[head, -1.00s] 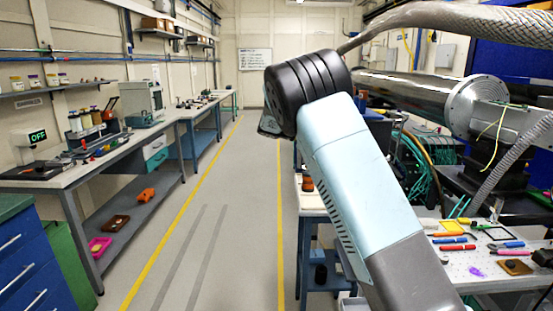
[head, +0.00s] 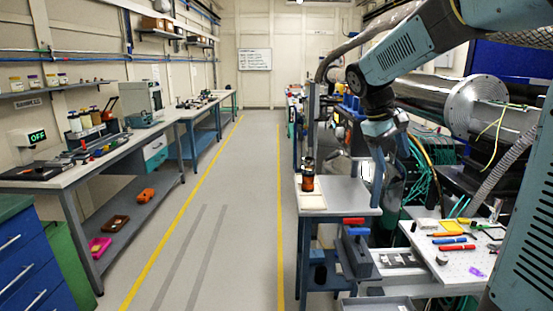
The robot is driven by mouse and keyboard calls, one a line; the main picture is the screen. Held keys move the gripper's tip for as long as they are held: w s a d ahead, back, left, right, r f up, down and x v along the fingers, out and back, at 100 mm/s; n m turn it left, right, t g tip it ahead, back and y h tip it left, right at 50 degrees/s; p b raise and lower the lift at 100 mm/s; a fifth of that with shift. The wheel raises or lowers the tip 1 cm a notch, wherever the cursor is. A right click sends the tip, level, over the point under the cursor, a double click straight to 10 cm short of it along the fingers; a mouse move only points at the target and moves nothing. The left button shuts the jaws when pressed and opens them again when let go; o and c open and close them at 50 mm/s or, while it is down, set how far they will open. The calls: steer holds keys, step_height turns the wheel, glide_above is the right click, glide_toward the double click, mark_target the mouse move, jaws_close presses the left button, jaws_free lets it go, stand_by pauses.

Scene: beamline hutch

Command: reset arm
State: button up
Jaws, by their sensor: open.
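My arm reaches in from the right edge in the head view, bends over at the top right, and its forearm runs left and down to the wrist. My gripper (head: 386,190) hangs from the wrist, pointing down, near the right rear side of the small workbench (head: 356,196). It is open and appears empty, though the fingers are small and partly blend into the dark machinery behind. I cannot tell how far it is from the bench edge.
An orange-and-black object (head: 308,178) stands on the small workbench. A pegboard table (head: 480,268) with several tools lies at the lower right. A large metal cylinder (head: 425,92) and hoses fill the space behind my arm. The aisle (head: 228,220) on the left is clear.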

steer(key=s+a+f+m+t+y, duration=0.1)
steer(key=s+a+t+y, duration=0.1)
steer(key=s, duration=0.9)
steer(key=s+a+f+m+t+y, duration=0.1)
steer(key=s+a+m+t+y, duration=0.1)
steer(key=s, duration=0.9)
steer(key=shift+a+f+m+t+y, duration=0.3)
steer(key=shift+a+f+t, duration=0.1)
steer(key=shift+a+t, duration=0.15)
steer(key=shift+s+d, duration=0.1)
steer(key=shift+c, duration=0.3)
